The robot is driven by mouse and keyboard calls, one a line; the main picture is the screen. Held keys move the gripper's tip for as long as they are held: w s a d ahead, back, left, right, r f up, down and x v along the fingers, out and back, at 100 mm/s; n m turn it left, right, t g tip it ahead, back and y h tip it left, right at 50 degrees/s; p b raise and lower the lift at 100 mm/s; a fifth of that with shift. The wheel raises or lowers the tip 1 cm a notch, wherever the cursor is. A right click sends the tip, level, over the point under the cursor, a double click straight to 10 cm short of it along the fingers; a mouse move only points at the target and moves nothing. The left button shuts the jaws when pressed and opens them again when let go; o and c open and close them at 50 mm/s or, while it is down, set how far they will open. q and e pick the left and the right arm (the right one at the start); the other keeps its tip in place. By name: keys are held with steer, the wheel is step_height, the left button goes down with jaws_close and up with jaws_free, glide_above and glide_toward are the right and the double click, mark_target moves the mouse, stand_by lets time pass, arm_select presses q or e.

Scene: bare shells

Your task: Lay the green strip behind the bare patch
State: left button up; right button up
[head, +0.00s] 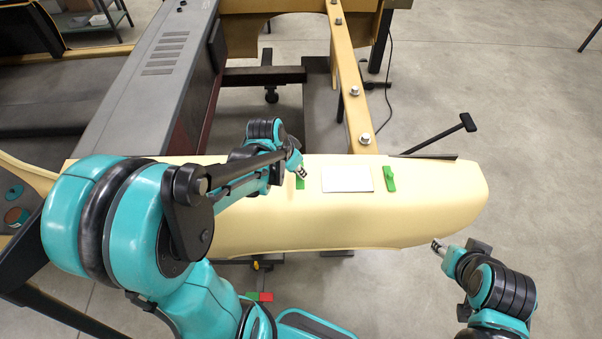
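A long cream shell (430,208) lies across the middle of the head view. A pale grey-white rectangle (347,179), which looks like the bare patch, is on its top. One green strip (390,178) lies just right of the patch, upright in the picture. Another green strip (300,184) is just left of the patch, partly hidden by my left gripper (301,172). The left fingertips are at this strip; whether they grip it is too small to tell. My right gripper (437,246) is off the shell's lower right edge, away from both strips; its finger opening is unclear.
A grey machine housing (150,75) and a tan beam with bolts (345,80) stand behind the shell. A black handle (440,135) sticks out at its back right. A red and green block (260,296) is below its front edge. Floor at right is largely clear.

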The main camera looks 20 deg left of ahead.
arm_select(q)
steer(key=w, duration=0.1)
steer(key=w+f, duration=0.2)
steer(key=shift+a, duration=0.25)
steer(key=shift+f, duration=0.2)
steer(key=shift+w+f+b, duration=0.1)
steer(key=shift+f+b, duration=0.25)
steer(key=shift+f, duration=1.5)
steer(key=shift+f, duration=0.15)
steer(key=o, duration=0.7)
steer(key=shift+o, duration=0.2)
